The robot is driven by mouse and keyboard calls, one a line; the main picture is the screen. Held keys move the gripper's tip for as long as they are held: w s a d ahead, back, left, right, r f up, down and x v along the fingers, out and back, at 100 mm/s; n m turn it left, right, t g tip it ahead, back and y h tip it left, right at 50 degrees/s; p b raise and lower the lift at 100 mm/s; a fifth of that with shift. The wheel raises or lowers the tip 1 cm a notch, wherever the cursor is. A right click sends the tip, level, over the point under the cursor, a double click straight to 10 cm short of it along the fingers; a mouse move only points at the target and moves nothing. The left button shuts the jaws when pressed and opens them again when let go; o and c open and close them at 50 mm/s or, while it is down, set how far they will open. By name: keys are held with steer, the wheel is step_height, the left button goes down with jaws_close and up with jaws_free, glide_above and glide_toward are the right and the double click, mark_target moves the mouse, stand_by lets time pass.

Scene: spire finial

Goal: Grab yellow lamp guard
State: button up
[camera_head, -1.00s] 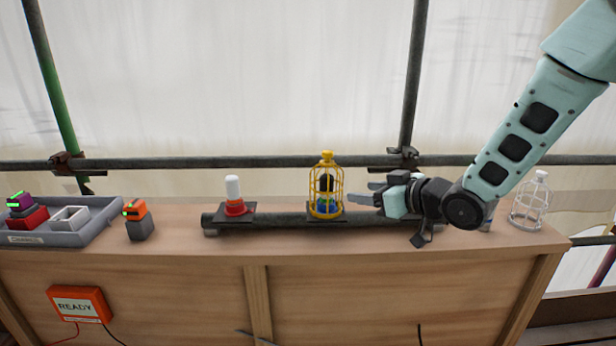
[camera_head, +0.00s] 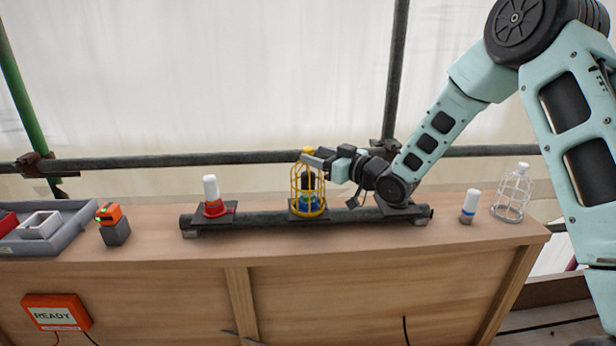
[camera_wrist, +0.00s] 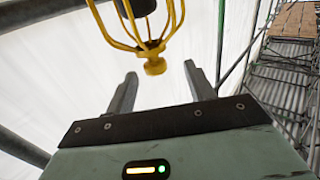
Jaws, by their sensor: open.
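The yellow lamp guard (camera_head: 296,193) is a wire cage standing upright on a dark plate on the pipe rail, around a dark lamp with a blue and green base (camera_head: 308,201). Its top knob (camera_wrist: 155,67) and upper wires show in the wrist view, just beyond the fingertips. My gripper (camera_head: 314,158) is open beside the top of the guard, coming from the right. In the wrist view the two fingers (camera_wrist: 157,82) are spread to either side of the knob's line, with nothing held between them. Whether a finger touches the guard cannot be told.
A white and red lamp (camera_head: 211,196) stands left on the same rail (camera_head: 262,219). An orange-topped block (camera_head: 112,224) and grey tray (camera_head: 68,235) are left. A horizontal scaffold pipe (camera_head: 232,159) runs behind.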

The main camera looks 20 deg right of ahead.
mark_target(303, 150)
steer(key=shift+d+f+p+x, duration=0.1)
steer(key=shift+p+x, duration=0.4)
steer(key=shift+x, duration=1.05)
steer(key=shift+d+f+p+x, duration=0.15)
steer(key=shift+p+x, duration=0.3)
steer(key=shift+x, duration=1.05)
steer(key=shift+w, duration=0.15)
steer(key=shift+c, duration=0.3)
jaws_close()
steer(key=shift+r, duration=0.1)
